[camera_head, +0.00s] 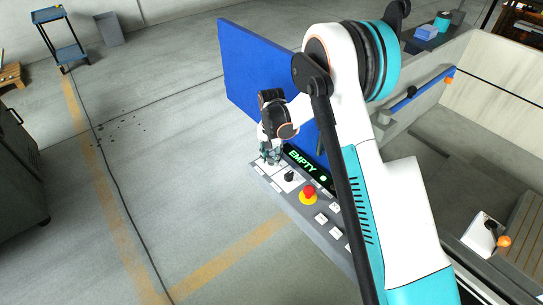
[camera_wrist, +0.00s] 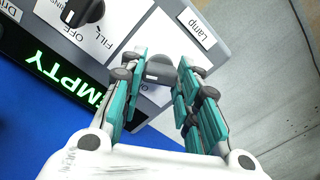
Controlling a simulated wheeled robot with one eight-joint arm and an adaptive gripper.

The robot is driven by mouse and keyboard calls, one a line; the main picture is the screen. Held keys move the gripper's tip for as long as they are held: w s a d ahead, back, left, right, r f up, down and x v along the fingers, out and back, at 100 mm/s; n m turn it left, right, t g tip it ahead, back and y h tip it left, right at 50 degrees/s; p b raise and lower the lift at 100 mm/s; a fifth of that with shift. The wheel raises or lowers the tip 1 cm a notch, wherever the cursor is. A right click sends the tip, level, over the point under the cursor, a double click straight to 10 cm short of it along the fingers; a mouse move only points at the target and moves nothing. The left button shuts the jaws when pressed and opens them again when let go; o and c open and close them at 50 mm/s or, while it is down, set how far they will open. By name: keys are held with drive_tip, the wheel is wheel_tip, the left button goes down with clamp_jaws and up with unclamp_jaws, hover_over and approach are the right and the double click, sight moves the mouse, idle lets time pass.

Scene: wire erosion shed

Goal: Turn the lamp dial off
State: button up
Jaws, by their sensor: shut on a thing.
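The lamp dial (camera_wrist: 158,74) is a dark grey knob on a white plate, beside a label (camera_wrist: 194,27) reading "Lamp" in the wrist view. My gripper (camera_wrist: 157,68) has its two teal fingers on either side of the dial and is shut on it. The fingers cover part of the plate, so I cannot read the dial's setting. In the head view my gripper (camera_head: 270,155) is at the far left end of the grey control panel (camera_head: 310,212), and it hides the lamp dial there.
A second black dial (camera_head: 289,176), with "OFF" and "FILL" marks in the wrist view, sits close by. A green "EMPTY" display (camera_head: 303,163), a red stop button (camera_head: 308,192) and several white buttons share the panel. A blue board (camera_head: 250,75) stands behind. Open floor lies left.

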sight(272, 157)
drive_tip(key=shift+n, duration=0.3)
drive_tip(key=n+b, duration=0.2)
drive_tip(key=n, duration=0.3)
drive_tip(key=shift+f+n, duration=0.1)
drive_tip(key=shift+n, duration=0.2)
drive_tip(key=n+b, duration=0.1)
drive_tip(key=n, duration=0.4)
drive_tip(key=shift+n+b, duration=0.3)
drive_tip(key=o, duration=1.1)
drive_tip(key=shift+c, duration=0.2)
wheel_tip(272, 157, up, 12)
